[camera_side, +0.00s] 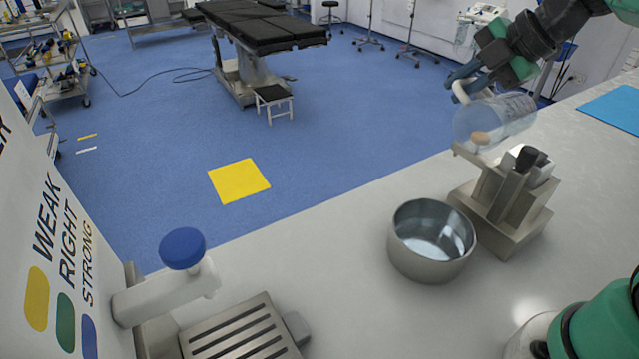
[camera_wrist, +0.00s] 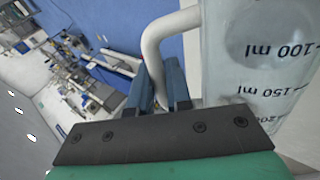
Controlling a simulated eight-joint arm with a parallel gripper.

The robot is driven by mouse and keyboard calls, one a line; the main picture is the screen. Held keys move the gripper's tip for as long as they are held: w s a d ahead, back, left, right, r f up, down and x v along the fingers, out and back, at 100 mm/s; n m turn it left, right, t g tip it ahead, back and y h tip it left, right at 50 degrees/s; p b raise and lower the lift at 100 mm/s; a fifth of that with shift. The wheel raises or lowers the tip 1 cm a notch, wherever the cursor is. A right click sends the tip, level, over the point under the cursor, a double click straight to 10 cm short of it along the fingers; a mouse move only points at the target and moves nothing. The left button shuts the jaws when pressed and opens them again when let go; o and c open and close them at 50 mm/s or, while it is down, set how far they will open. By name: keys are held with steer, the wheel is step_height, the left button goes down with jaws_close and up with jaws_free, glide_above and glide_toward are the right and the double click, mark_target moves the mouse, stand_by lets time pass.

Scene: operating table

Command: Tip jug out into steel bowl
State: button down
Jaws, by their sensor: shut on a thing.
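A clear jug (camera_side: 495,120) with a white handle and volume marks is tilted in the air at the right of the side view. A small tan thing shows inside it near its lower left end. My gripper (camera_side: 462,78) is shut on the jug's handle. In the wrist view the blue fingers (camera_wrist: 165,88) close around the white handle, beside the marked jug wall (camera_wrist: 265,60). The steel bowl (camera_side: 432,240) stands upright on the counter, lower and to the left of the jug. Its visible inside looks empty, with reflections.
A metal holder (camera_side: 505,205) with dark and white items stands right of the bowl, just below the jug. A dispenser with a blue knob (camera_side: 182,248) and a slotted drip tray (camera_side: 240,335) are at the left. A blue mat (camera_side: 612,108) lies far right.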

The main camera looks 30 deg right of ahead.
steer(key=shift+w+d+r+m+y, duration=0.1)
steer(key=shift+d+r+m+y, duration=0.1)
steer(key=shift+d+y, duration=0.35)
steer(key=shift+w+d+r+m+y, duration=0.1)
steer(key=shift+d+m+y, duration=0.15)
steer(key=shift+d, duration=0.45)
steer(key=y, duration=0.1)
steer(key=d+m+y, duration=0.1)
steer(key=shift+r+y, duration=0.3)
steer(key=shift+r, duration=0.05)
steer(key=d+r+m+t+y+p, duration=0.1)
steer(key=d+m+t+y, duration=0.1)
steer(key=d+m+y, duration=0.3)
steer(key=d+y, duration=0.1)
steer(key=y, duration=0.2)
steer(key=shift+s+r+m+t+p, duration=0.15)
steer(key=shift+r+m+t+p, duration=0.05)
steer(key=shift+m+t+p, duration=0.2)
steer(key=shift+a+r, duration=0.1)
steer(key=shift+a, duration=0.05)
